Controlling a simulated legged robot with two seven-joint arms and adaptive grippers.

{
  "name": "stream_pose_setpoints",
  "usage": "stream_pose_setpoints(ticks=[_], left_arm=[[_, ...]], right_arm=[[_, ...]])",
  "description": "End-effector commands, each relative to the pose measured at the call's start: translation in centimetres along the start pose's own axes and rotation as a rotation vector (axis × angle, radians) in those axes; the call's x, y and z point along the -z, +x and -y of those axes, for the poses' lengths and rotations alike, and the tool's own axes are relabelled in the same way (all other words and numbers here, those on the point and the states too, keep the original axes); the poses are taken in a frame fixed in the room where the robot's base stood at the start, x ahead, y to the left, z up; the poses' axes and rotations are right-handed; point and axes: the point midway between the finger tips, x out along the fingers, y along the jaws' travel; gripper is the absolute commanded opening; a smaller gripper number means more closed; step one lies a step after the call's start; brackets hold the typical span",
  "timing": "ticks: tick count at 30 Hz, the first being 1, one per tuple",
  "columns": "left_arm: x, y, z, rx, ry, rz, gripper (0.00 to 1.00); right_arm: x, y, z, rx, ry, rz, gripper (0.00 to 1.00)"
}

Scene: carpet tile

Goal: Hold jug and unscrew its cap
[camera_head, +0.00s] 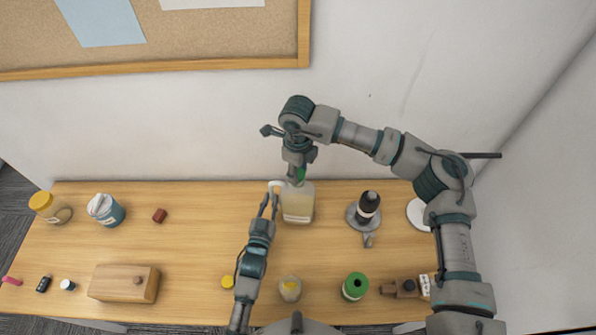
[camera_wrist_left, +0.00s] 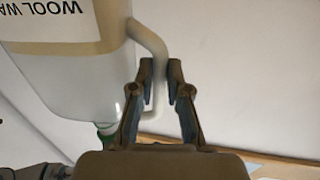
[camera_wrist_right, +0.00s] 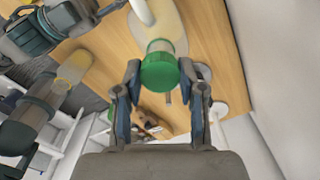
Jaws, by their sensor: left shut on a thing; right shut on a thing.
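The jug (camera_head: 297,205), pale and translucent with a beige label, stands upright near the table's back edge. Its label reads "WOOL WA…" in the left wrist view (camera_wrist_left: 60,48). My left gripper (camera_head: 270,196) is shut on the jug's white handle (camera_wrist_left: 160,92), one finger on each side of it. The green cap (camera_wrist_right: 160,70) is at the jug's neck. My right gripper (camera_wrist_right: 163,82) comes from above and is shut on the cap, a finger on either side. The right gripper partly hides the cap (camera_head: 299,175) in the head view. I cannot tell how far the cap is turned.
A dark bottle (camera_head: 368,203) on a grey dish stands right of the jug. A glass jar (camera_head: 290,289) and a green-lidded jar (camera_head: 355,286) stand in front. A wooden box (camera_head: 124,284) is front left.

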Motion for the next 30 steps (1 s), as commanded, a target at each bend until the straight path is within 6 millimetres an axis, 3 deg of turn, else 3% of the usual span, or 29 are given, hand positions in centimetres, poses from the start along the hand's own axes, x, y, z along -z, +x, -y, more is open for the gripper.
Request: stream_pose_setpoints(ticks=[9,18,25,26,27,29,30], left_arm=[[-0.2,0.0,0.0,0.0,0.001,0.004,0.0],[-0.2,0.0,0.0,-0.001,0.0,0.004,0.0],[-0.2,0.0,0.0,-0.001,0.0,0.003,0.0],[-0.2,0.0,0.0,-0.001,0.0,0.003,0.21],[-0.1,0.0,0.0,-0.001,0.0,0.003,0.31],[-0.1,0.0,0.0,-0.001,0.0,0.003,0.45],[-0.1,0.0,0.0,-0.001,0.0,0.002,0.45]], right_arm=[[0.0,-0.2,0.0,0.0,0.0,0.0,0.0],[0.0,-3.7,0.0,0.001,0.001,0.001,0.0],[0.0,-4.0,0.0,-0.001,0.0,0.0,0.0],[0.0,-4.0,0.0,-0.001,0.0,0.0,0.0],[0.0,-4.0,0.0,-0.001,0.0,0.0,0.0],[0.0,-4.0,0.0,-0.001,0.0,0.0,0.0],[0.0,-4.0,0.0,0.0,0.0,0.0,0.0]])
